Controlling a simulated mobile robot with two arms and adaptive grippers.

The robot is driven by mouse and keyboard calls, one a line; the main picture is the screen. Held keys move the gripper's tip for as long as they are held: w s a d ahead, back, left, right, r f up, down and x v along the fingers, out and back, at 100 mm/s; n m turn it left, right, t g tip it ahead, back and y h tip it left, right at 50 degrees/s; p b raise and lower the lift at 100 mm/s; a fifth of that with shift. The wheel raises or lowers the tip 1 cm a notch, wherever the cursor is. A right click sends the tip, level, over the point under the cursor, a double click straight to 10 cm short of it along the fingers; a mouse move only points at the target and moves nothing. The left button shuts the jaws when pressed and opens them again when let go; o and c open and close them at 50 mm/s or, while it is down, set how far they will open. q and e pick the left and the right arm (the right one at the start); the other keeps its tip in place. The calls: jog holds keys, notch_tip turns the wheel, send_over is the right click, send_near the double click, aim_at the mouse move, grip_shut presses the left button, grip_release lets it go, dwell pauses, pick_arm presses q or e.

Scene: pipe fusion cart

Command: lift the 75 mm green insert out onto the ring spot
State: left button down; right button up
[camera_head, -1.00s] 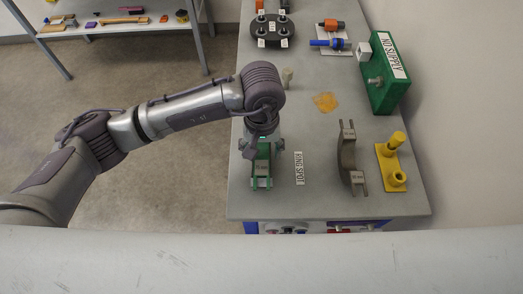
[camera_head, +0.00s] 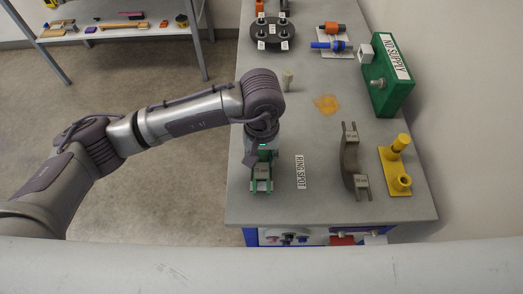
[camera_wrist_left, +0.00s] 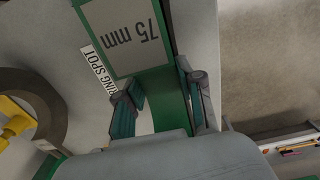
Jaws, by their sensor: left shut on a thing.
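The 75 mm green insert (camera_wrist_left: 162,80) shows in the left wrist view as a green piece with a grey plate marked "75 mm". My left gripper (camera_wrist_left: 160,108) has one finger on each side of its green part and is shut on it. In the head view the gripper (camera_head: 262,160) points down at the near left of the cart top, and the insert (camera_head: 261,186) is partly hidden below it. Whether the insert touches the top is unclear. The ring spot label (camera_head: 299,172) lies just right of it and also shows in the wrist view (camera_wrist_left: 98,67). My right gripper is not in view.
A grey curved piece (camera_head: 349,160) and a yellow stand (camera_head: 395,168) stand to the right. A green NO SUPPLY box (camera_head: 388,85), an orange patch (camera_head: 326,104) and a small pale peg (camera_head: 288,78) lie farther back.

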aim_at(262, 157)
pick_arm(q)
jog(key=shift+r, duration=0.15)
jog(key=shift+r+p, duration=0.5)
jog(key=shift+r, duration=2.35)
